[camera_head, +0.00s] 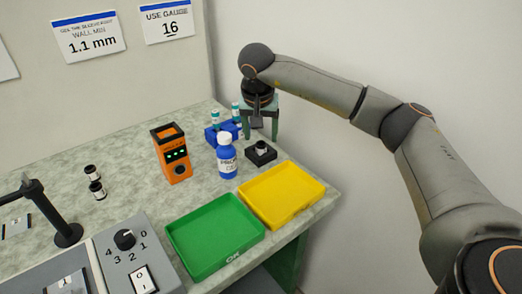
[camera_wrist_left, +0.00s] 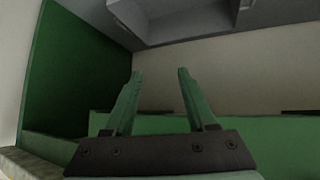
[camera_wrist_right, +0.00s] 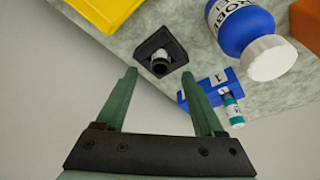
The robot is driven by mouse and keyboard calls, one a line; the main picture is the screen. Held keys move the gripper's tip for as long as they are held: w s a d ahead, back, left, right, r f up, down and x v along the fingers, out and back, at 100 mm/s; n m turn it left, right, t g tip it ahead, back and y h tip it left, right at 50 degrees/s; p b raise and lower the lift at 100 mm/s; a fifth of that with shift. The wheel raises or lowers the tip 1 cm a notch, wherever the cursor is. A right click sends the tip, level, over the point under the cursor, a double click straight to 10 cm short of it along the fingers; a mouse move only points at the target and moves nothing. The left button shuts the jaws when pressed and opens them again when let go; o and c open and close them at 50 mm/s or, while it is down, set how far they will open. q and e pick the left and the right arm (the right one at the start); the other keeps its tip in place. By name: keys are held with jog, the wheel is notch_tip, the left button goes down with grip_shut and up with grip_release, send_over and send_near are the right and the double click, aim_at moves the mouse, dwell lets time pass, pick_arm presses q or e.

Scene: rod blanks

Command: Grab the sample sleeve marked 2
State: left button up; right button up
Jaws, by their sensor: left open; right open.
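My right gripper (camera_head: 260,134) is open and empty above the back right of the bench. Its green fingers (camera_wrist_right: 159,76) point toward a black square holder with a small pale cylinder (camera_wrist_right: 160,63) standing in it, still apart from them. The same holder (camera_head: 261,154) shows in the head view. Two small black-and-white cylinders (camera_head: 91,172) (camera_head: 97,189) stand on the left of the bench. I cannot read a 2 on any cylinder, so I cannot tell which is the sleeve marked 2.
A blue bottle (camera_head: 227,158), an orange device (camera_head: 172,154) and a blue rack (camera_head: 218,134) with teal-capped vials crowd the holder. Yellow (camera_head: 321,190) and green (camera_head: 178,248) trays lie in front. A dial panel (camera_head: 110,262) and black stand (camera_head: 66,236) are at left.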

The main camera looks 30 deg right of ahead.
aim_at(261, 141)
jog(key=x, duration=0.4)
jog(key=shift+r, duration=0.15)
grip_shut()
